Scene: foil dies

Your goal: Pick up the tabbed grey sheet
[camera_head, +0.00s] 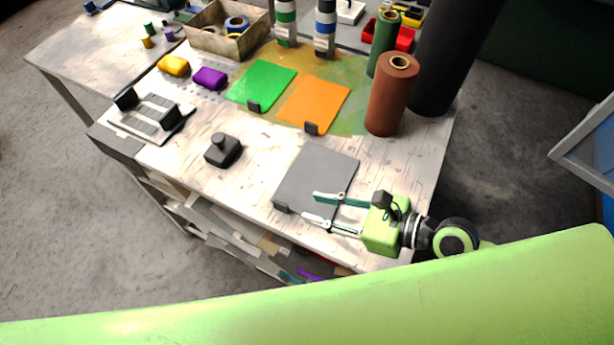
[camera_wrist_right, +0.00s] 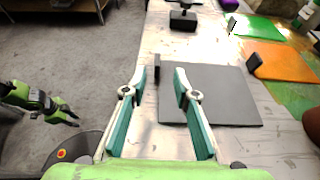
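The tabbed grey sheet (camera_head: 318,176) lies flat near the front edge of the table, with its dark tab (camera_head: 281,208) at its front left corner. It also shows in the right wrist view (camera_wrist_right: 222,95), with the tab (camera_wrist_right: 157,67) standing at its left edge. My right gripper (camera_head: 313,206) is open and empty over the sheet's front part. In the wrist view the tab shows between its fingertips (camera_wrist_right: 160,72), a little beyond them; contact cannot be told. A green and black gripper, seemingly my left (camera_wrist_right: 72,118), hangs over the floor.
An orange sheet (camera_head: 315,101) and a green sheet (camera_head: 262,84), both tabbed, lie behind. A black knobbed block (camera_head: 222,150) stands left of the grey sheet. A brown roll (camera_head: 390,100) and a black roll (camera_head: 447,55) stand at back right.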

